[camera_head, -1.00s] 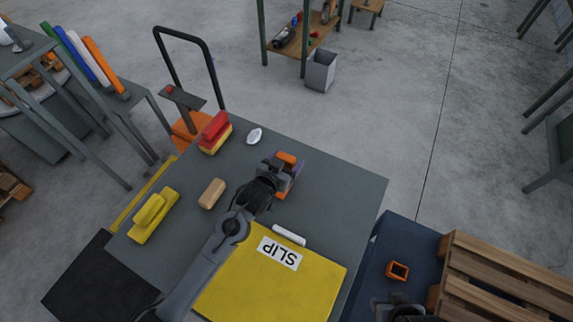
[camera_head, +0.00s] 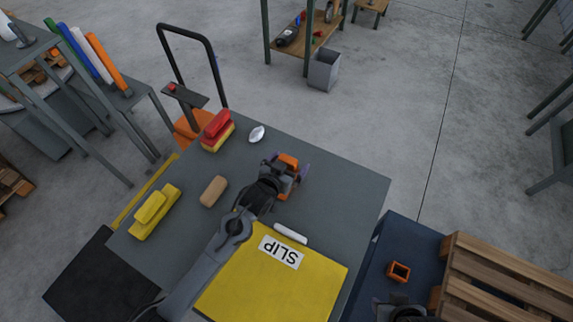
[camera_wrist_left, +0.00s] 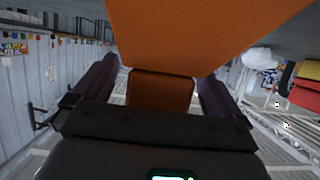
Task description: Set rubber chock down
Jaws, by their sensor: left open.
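The orange rubber chock (camera_head: 288,162) is at the end of my left arm, over the grey tabletop in the head view. My left gripper (camera_head: 286,174) is open around it, with its purple fingers apart. In the left wrist view the chock (camera_wrist_left: 200,30) fills the top, and a darker orange face shows between the fingers. I cannot see its underside clearly or tell whether it touches the table. Part of my right arm shows at the bottom right edge of the head view; its fingers are not visible.
A yellow SLIP board (camera_head: 270,285) and a white cylinder (camera_head: 291,233) lie near the arm. A hollow orange square (camera_head: 399,271) sits on the blue surface.

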